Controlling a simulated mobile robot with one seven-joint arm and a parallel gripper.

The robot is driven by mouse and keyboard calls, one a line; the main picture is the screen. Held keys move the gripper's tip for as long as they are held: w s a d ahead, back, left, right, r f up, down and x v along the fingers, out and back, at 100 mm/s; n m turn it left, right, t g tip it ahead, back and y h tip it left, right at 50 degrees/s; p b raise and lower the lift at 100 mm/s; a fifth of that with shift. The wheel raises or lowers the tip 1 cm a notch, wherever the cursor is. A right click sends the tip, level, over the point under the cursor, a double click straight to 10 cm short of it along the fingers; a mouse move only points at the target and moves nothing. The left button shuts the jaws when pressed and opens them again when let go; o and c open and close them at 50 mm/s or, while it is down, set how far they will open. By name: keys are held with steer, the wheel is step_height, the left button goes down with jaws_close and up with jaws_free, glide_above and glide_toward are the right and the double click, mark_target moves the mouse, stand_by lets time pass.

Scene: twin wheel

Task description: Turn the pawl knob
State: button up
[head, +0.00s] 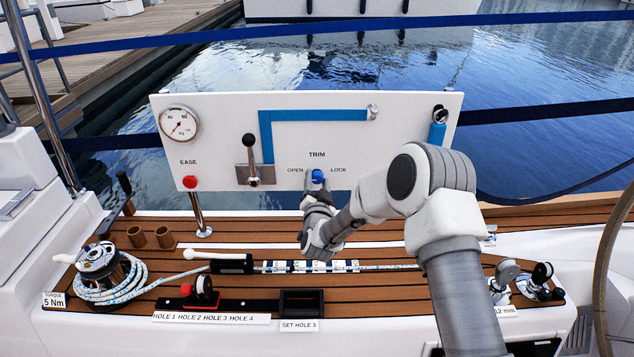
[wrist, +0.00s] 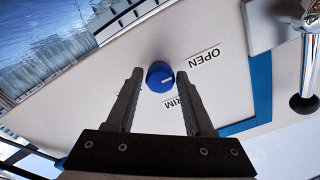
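The blue knob (head: 318,176) sits low on the white upright panel (head: 350,150), under the word TRIM and between the labels OPEN and LOCK. In the wrist view the knob (wrist: 159,77) is round, with a pale mark on its face. My gripper (head: 318,188) is right in front of the knob and hides its lower part in the head view. In the wrist view my gripper (wrist: 160,74) is open, one finger on each side of the knob, with narrow gaps. I cannot tell how deep the knob sits between the fingertips.
On the panel are a gauge (head: 179,124), a red button (head: 190,182), a lever (head: 251,160) and a blue L-shaped stripe (head: 310,116). The winch (head: 98,262) with coiled rope stands at the left. Below my gripper are a rope clutch (head: 232,264) and an open black box (head: 302,303).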

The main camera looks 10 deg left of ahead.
steer(key=shift+o, duration=1.3)
steer(key=p+v, duration=0.2)
steer(key=v, duration=1.5)
steer(key=shift+s+p, duration=0.25)
steer(key=shift+p, duration=0.15)
